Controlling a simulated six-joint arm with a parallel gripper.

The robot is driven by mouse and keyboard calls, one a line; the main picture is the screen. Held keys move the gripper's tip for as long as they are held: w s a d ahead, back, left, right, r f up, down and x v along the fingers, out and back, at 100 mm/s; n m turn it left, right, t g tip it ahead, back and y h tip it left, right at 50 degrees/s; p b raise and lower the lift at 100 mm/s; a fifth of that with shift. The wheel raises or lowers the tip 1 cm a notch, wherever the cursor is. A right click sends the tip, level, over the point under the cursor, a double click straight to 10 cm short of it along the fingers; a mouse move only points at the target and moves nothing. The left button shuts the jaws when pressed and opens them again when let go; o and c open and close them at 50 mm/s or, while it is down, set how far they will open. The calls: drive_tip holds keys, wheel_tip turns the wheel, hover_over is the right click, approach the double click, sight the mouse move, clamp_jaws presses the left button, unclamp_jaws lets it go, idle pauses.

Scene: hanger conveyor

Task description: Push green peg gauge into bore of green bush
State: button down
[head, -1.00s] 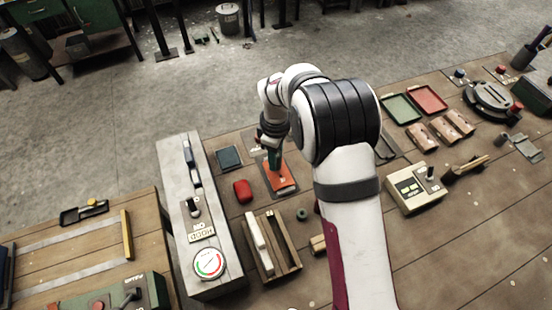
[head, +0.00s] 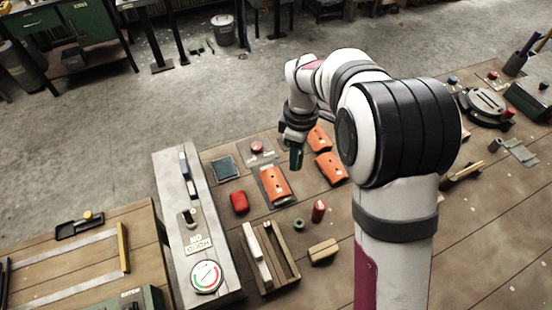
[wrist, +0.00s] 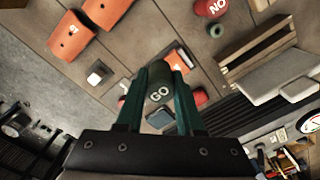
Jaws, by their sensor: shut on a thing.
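My gripper (head: 296,160) hangs in the air above the table, just beyond an orange block. In the wrist view its two dark green fingers (wrist: 161,75) are shut on the green peg gauge (wrist: 160,92), a dark green cylinder marked GO. In the head view I cannot separate the peg from the fingers. The green bush (head: 298,224), a small ring with a dark bore, lies on the table nearer the camera than my gripper and apart from it. The bush also shows in the wrist view (wrist: 216,30), at the upper right.
A red cylinder (head: 318,211) marked NO stands right of the bush. A wooden rack (head: 284,262) lies left of and below it, and a wooden block (head: 323,252) lies below. Orange blocks (head: 331,167) and a red block (head: 240,202) lie around. A grey gauge panel (head: 180,240) borders the left.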

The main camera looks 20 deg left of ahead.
drive_tip(key=d+r, duration=0.3)
drive_tip(key=d, duration=0.2)
drive_tip(key=shift+s+f+m, duration=1)
drive_tip(key=shift+s+f, duration=0.3)
drive_tip(key=shift+s, duration=0.4)
drive_tip(key=shift+s+f+m, duration=1)
drive_tip(key=shift+s+f, duration=0.3)
drive_tip(key=shift+s, duration=0.4)
drive_tip(key=shift+s+f+m, duration=1)
drive_tip(key=shift+s+f, duration=0.3)
drive_tip(key=shift+s, duration=0.4)
drive_tip(key=shift+f, duration=0.15)
drive_tip(key=shift+f, duration=0.3)
drive_tip(key=shift+f, duration=1.1)
drive_tip(key=c, duration=0.8)
unclamp_jaws()
drive_tip(key=shift+o, duration=0.4)
drive_tip(key=o, duration=0.5)
